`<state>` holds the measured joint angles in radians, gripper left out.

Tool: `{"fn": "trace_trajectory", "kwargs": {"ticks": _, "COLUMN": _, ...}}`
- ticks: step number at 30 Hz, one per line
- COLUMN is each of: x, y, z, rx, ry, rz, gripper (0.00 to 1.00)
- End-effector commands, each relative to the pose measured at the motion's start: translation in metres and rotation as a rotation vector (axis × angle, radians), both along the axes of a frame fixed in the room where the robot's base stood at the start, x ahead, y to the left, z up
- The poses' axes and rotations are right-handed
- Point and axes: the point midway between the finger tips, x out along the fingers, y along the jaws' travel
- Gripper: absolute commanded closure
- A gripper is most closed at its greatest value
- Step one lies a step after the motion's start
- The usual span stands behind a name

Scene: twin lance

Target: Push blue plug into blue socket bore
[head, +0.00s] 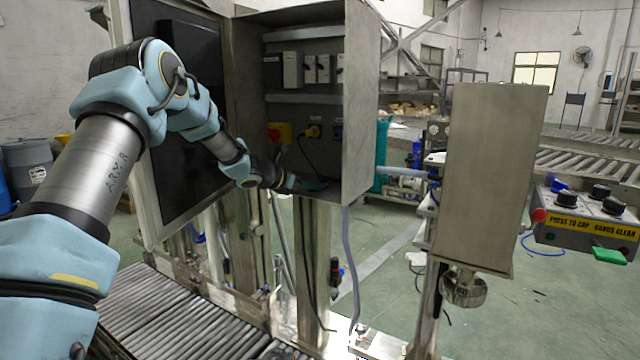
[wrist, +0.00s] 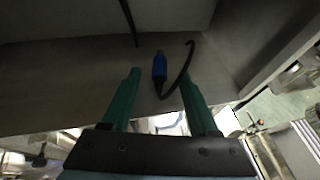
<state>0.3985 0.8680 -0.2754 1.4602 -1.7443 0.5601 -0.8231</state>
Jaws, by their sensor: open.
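The blue plug (wrist: 159,68) lies on the grey cabinet floor in the wrist view, with a black cable curving off to its right. My gripper (wrist: 161,80) is open, its two green fingers on either side of the plug's line. The plug shows between the fingertips; I cannot tell whether it is fully between them in depth. In the head view my gripper (head: 312,184) is low inside the open cabinet, and the plug is hidden or too small to see. A small dark blue fitting (head: 337,131) on the cabinet's back wall may be the blue socket; its bore is not clear.
The cabinet's right side wall (head: 361,100) stands close to my gripper. A yellow plug (head: 312,131) with a hanging black cable and a red-and-yellow switch (head: 279,132) are on the back wall above. A control box (head: 590,215) is at the far right.

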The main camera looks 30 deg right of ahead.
Motion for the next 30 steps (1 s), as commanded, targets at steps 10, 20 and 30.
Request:
{"fn": "trace_trajectory", "kwargs": {"ticks": 10, "x": 0.006, "y": -0.020, "z": -0.008, "rx": 0.000, "ry": -0.001, "rz": 0.001, "gripper": 0.40}}
{"fn": "trace_trajectory", "kwargs": {"ticks": 20, "x": 0.006, "y": -0.020, "z": -0.008, "rx": 0.000, "ry": -0.001, "rz": 0.000, "gripper": 0.65}}
{"fn": "trace_trajectory", "kwargs": {"ticks": 30, "x": 0.006, "y": -0.020, "z": -0.008, "rx": 0.000, "ry": -0.001, "rz": 0.000, "gripper": 1.00}}
